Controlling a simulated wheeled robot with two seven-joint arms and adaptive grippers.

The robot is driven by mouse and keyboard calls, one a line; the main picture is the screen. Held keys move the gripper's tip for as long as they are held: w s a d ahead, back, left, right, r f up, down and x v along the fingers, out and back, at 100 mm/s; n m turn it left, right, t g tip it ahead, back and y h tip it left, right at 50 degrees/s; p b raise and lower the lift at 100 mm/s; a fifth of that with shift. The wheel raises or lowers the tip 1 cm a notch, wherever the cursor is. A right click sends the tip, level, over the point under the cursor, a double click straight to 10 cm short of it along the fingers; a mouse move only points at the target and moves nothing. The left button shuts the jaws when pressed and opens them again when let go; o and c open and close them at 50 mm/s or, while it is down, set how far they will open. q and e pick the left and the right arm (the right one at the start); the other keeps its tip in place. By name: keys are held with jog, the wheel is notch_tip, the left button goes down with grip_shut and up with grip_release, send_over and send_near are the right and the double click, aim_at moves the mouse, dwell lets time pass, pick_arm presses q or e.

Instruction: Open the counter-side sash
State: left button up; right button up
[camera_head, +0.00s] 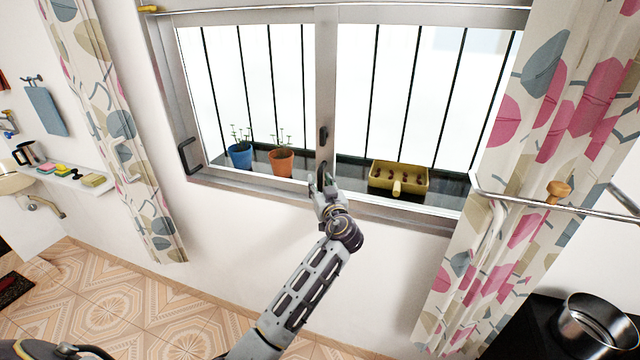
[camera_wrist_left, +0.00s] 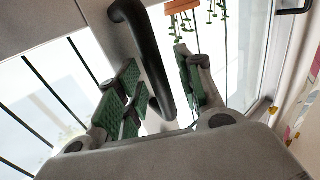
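The window has two grey-framed sashes, left (camera_head: 195,110) and right (camera_head: 427,207); both look closed. I cannot tell from the frames which is the counter-side one. A dark bar handle (camera_wrist_left: 150,55) stands at the middle stile, and its top shows in the head view (camera_head: 321,168). My left gripper (camera_head: 322,185) is at this handle. In the left wrist view its green-padded fingers (camera_wrist_left: 156,62) are apart, with the handle between them and gaps visible. Another dark handle (camera_head: 187,156) is on the left sash's outer edge. My right gripper is not in view.
Outside the glass are a blue pot (camera_head: 240,157), an orange pot (camera_head: 281,163), a yellow planter (camera_head: 398,178) and black bars. Patterned curtains hang left (camera_head: 125,125) and right (camera_head: 560,90). A metal rail (camera_head: 530,201) and a pot (camera_head: 592,322) are at right.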

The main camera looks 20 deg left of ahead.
pick_arm(q)
jog(key=shift+w+a, duration=0.1)
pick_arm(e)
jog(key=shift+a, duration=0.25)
pick_arm(q)
grip_shut()
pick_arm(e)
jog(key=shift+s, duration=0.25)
pick_arm(q)
jog(key=shift+a, duration=0.15)
jog(key=shift+a, duration=0.15)
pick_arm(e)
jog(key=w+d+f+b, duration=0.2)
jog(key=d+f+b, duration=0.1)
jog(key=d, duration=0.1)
pick_arm(q)
jog(key=s+a+p, duration=0.2)
jog(key=a, duration=3.7)
jog(key=shift+s+a, duration=0.3)
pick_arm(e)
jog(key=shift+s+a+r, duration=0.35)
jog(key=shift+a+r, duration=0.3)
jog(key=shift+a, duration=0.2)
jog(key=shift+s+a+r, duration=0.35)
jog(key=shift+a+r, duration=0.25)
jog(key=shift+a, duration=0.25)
